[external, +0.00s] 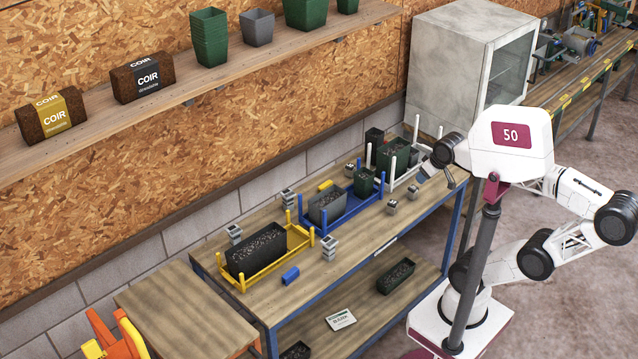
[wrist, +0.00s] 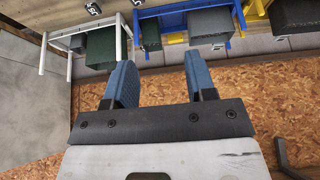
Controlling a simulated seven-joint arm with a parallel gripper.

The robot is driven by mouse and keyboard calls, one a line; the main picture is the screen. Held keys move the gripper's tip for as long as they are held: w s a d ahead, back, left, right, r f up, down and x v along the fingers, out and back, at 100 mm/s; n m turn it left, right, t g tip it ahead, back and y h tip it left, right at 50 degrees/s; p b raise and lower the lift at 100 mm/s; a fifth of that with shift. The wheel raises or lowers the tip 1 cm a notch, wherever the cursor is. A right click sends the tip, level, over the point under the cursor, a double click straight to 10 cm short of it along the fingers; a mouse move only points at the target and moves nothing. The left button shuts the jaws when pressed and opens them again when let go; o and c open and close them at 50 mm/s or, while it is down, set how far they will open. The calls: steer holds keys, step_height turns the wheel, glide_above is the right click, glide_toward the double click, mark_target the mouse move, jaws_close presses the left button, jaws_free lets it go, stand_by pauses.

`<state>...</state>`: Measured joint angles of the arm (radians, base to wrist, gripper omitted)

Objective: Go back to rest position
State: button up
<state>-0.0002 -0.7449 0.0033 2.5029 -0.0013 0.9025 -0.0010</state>
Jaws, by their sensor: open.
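My gripper (wrist: 161,80) shows in the wrist view with two blue fingers spread well apart and nothing between them. Behind the gap are the wooden wall and grey blocks. In the external view my gripper (external: 426,172) is small, above the right end of the workbench (external: 375,243), close to the white rack (external: 415,150). Its fingers are hard to make out there. The gripper looks clear of the racks in the wrist view. No rest position is marked in either view.
A blue rack (external: 352,208) and a yellow rack (external: 243,284) hold pots and a dark trough on the bench. A grey cabinet (external: 448,75) stands behind. Open floor (external: 590,290) lies at right.

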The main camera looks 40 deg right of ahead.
step_height(320, 180, down, 9)
steer(key=w+g, duration=0.1)
steer(key=g, duration=0.1)
steer(key=shift+w+d+g, duration=0.15)
steer(key=shift+d+g, duration=0.05)
steer(key=shift+g, duration=0.2)
steer(key=shift+r, duration=0.1)
stand_by(3.1)
steer(key=o, duration=0.6)
steer(key=shift+o, duration=0.2)
steer(key=shift+w, duration=0.1)
